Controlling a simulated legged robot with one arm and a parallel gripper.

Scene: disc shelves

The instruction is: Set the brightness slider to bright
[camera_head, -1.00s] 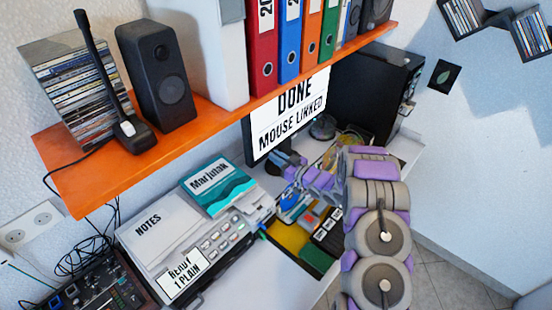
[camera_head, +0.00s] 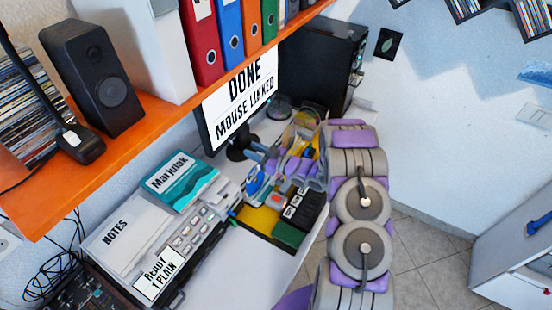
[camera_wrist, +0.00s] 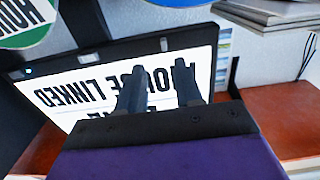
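I cannot make out a brightness slider for certain in either view. The monitor (camera_head: 238,100) stands under the orange shelf and reads "DONE MOUSE LINKED". In the wrist view the monitor screen (camera_wrist: 85,95) is upside down, with its dark bezel along the top and a small pale light at its left. My gripper (camera_wrist: 160,85) has its two dark fingers apart with nothing between them, in front of the screen.
A printer (camera_head: 200,228) with a "READY 1 PLAIN" display, a notes pad and a teal book stand left of my arm. A control panel (camera_head: 85,292) is at lower left. A black computer case (camera_head: 322,65) stands behind. Tiled floor is clear at right.

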